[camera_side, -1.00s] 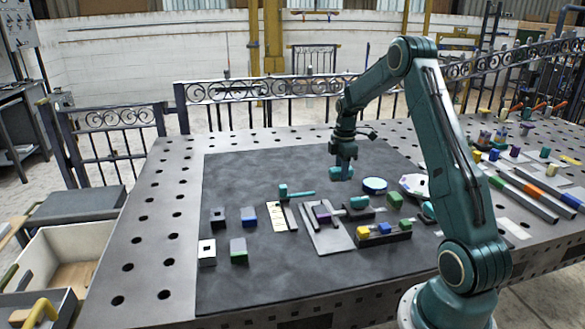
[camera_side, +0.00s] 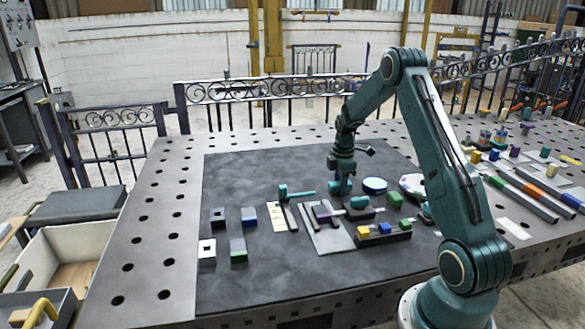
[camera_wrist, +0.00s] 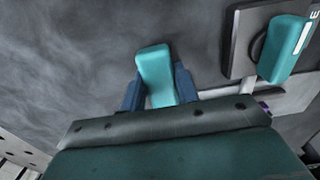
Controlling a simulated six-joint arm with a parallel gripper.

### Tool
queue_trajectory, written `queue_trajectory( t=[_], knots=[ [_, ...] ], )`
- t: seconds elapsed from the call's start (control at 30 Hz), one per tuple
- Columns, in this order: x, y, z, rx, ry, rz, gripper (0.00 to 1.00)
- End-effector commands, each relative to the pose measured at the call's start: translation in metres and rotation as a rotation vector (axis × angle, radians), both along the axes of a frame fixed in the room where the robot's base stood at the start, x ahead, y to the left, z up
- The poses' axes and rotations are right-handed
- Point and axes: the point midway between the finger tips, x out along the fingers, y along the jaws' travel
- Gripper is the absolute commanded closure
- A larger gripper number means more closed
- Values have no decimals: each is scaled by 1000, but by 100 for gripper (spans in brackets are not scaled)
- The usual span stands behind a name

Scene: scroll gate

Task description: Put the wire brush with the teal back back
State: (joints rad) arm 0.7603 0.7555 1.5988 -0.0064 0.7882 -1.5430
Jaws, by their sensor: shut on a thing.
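My gripper (camera_side: 340,188) points down, low over the dark mat, left of the round blue-rimmed dish. In the wrist view its two blue fingers (camera_wrist: 158,88) are shut on a teal block-shaped piece (camera_wrist: 155,72), which I take to be the wire brush with the teal back. Its bristles are hidden. Whether it touches the mat is not clear. Another teal piece with a white label (camera_wrist: 287,48) sits on a dark-and-grey plate at the right of the wrist view; in the side view a teal piece (camera_side: 359,202) lies on a dark base.
A teal-headed tool (camera_side: 284,192) lies to the left, near a cream card (camera_side: 281,217). A light grey plate (camera_side: 326,238) and a dark rack of coloured blocks (camera_side: 384,239) are in front. Several small blocks stand at left. The mat's back left (camera_side: 250,175) is clear.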

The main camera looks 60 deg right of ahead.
Motion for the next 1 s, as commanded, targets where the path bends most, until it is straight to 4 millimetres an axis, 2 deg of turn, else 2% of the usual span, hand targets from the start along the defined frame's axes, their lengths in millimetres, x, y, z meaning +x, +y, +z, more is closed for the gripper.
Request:
queue_trajectory(
  t=[0.23,0.27,0.37,0.77,1.0],
  knots=[
    [0,0,-3,0,0,0,91],
    [0,0,-3,0,0,0,68],
    [0,0,-3,0,0,0,48],
    [0,0,0,-1,-1,0,48],
    [1,-1,18,-2,-2,0,48]
  ],
)
